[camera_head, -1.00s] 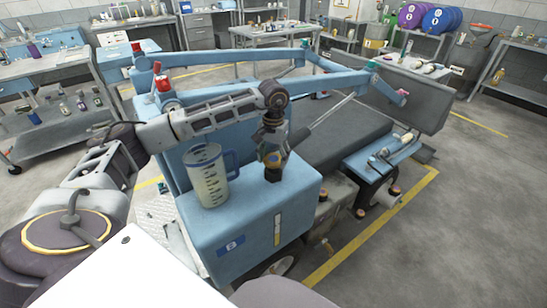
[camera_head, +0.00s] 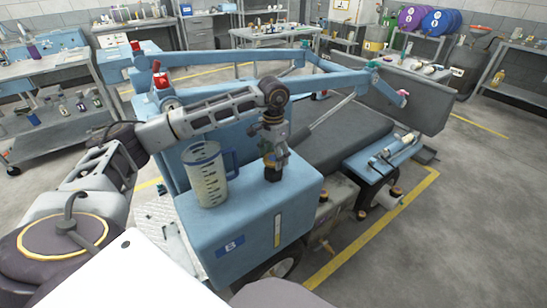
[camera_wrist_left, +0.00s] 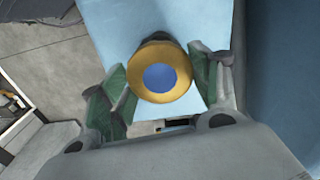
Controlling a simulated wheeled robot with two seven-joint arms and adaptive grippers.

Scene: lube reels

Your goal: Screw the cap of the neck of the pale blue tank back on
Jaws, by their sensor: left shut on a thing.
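The pale blue tank (camera_head: 255,215) stands at the near end of the blue machine. Its dark neck (camera_head: 273,174) rises from the top, near the right side. My left gripper (camera_head: 273,155) points down over the neck. In the left wrist view the cap (camera_wrist_left: 160,78), a yellow ring with a blue centre, sits between the green-padded fingers, and the left gripper (camera_wrist_left: 165,95) is shut on it. The cap lies over the neck, but I cannot tell whether its threads are engaged. In the head view the fingers mostly hide the cap. My right gripper is not in view.
A clear measuring jug (camera_head: 204,175) with pale liquid stands on the tank top, left of the neck and under my left arm. Blue lift arms (camera_head: 335,75) with red caps lie behind. Open floor (camera_head: 480,220) is at the right.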

